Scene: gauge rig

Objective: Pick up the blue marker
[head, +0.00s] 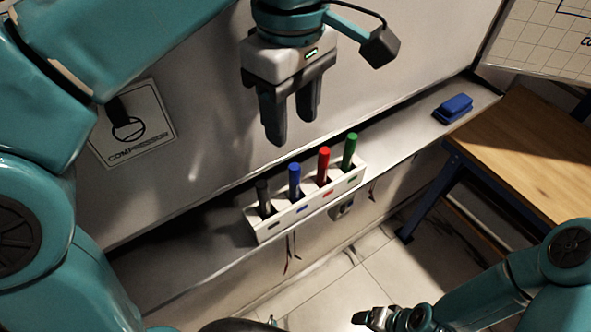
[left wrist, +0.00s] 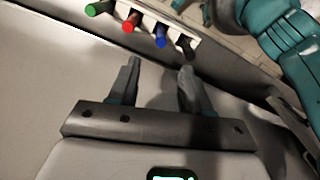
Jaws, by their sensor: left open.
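The blue marker (head: 294,180) stands upright in a white holder (head: 328,199) on the ledge, between a black marker (head: 263,198) and a red marker (head: 323,165). A green marker (head: 350,150) stands at the far right end. My left gripper (head: 291,130) is open and empty, above the holder and apart from the markers. In the left wrist view the blue marker (left wrist: 161,37) shows beyond the gap between the open fingers (left wrist: 160,68). What seems to be my right gripper (head: 385,318) is at the bottom edge, partly cut off; its jaws are unclear.
A blue eraser-like block (head: 453,108) lies on the ledge (head: 410,138) to the right. A wooden-topped table (head: 535,150) stands at the right. A "compressor" sign (head: 133,124) is on the panel at left. The ledge is clear between the holder and the block.

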